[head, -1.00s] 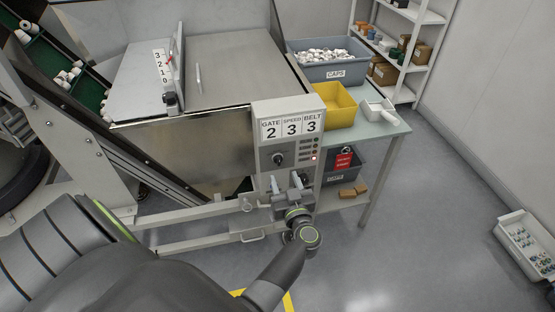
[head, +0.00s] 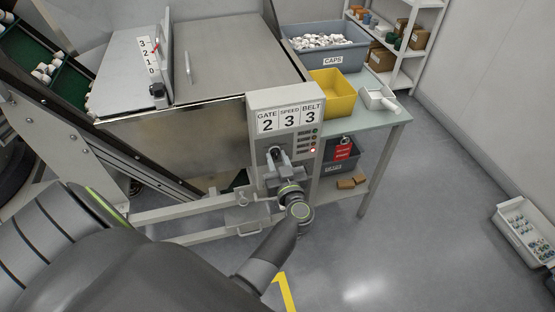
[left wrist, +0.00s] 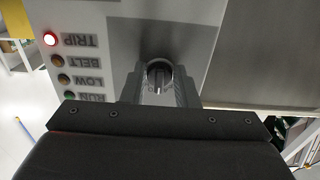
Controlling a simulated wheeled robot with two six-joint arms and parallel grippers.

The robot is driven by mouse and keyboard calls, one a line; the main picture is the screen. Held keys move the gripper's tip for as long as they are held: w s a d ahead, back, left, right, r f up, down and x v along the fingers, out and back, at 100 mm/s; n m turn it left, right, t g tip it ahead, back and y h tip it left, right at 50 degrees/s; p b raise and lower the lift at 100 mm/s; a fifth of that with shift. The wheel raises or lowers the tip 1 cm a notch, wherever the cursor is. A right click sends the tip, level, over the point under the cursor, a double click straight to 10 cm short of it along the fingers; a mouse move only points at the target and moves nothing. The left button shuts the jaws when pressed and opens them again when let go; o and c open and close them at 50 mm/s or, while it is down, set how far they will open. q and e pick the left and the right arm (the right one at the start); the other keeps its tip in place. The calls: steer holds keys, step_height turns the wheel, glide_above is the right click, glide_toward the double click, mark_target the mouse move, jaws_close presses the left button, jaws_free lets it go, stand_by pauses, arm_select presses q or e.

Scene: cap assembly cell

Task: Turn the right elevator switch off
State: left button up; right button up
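A grey control box (head: 259,103) with a "GATE 2, SPEED 3, BELT 3" sign stands at the hopper's right front corner. Its round switch knob (left wrist: 160,68) shows in the left wrist view, its bar pointing along the fingers; its label cannot be read. In the head view the gripper mostly covers the knob. My left gripper (head: 279,157) is at the box front, its fingers on either side of the knob. The fingers look apart; contact with the knob cannot be told. My right gripper is not in view.
A red TRIP lamp (left wrist: 50,39) glows beside dark BELT and LOW lamps. A side table (head: 385,134) with a yellow bin (head: 335,96) and a CAPS bin (head: 325,62) stands right of the box. Open floor lies at right.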

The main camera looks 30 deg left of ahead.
arm_select(q)
steer(key=shift+c, duration=1)
steer(key=shift+n, duration=0.3)
steer(key=shift+r+n+p, duration=0.1)
steer(key=shift+n+p, duration=0.4)
steer(key=shift+n, duration=0.1)
steer(key=shift+n+p, duration=0.3)
steer(key=shift+n, duration=0.5)
steer(key=shift+w+d+n, duration=0.1)
steer(key=shift+w+n, duration=0.05)
steer(key=shift+n, duration=2.55)
steer(key=o, duration=1)
